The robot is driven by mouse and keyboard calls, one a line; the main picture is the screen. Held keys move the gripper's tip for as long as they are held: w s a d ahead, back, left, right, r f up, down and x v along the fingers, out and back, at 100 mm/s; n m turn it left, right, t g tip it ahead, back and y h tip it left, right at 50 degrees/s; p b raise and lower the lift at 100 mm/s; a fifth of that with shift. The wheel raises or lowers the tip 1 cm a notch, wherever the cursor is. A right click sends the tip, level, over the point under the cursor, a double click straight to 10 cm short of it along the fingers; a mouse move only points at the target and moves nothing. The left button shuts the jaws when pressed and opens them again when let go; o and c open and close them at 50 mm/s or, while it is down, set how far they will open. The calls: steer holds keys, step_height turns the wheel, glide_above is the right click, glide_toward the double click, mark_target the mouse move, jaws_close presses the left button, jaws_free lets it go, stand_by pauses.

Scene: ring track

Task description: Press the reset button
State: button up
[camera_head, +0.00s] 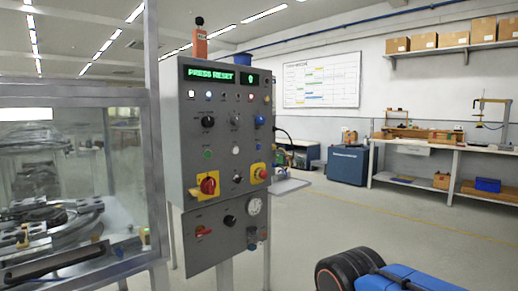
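A grey control panel (222,178) stands upright at the left centre. Its green display (211,75) reads "PRESS RESET", with a small green "0" display to its right. The labels are too small to read, so I cannot tell for sure which control is the reset button. A blue button (259,120), a green-ringed button (208,154) and a white button (236,150) are on the panel's face. A red rotary switch (208,186) and a red mushroom button (261,174) sit on yellow plates.
A glazed, metal-framed enclosure (70,190) with ring track stands directly left of the panel. A small shelf (290,186) juts out at the panel's right. A blue cabinet (347,165) and a workbench (445,165) stand farther back. The floor (400,222) between is clear.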

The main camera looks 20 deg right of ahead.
steer(key=shift+c, duration=0.6)
jaws_close()
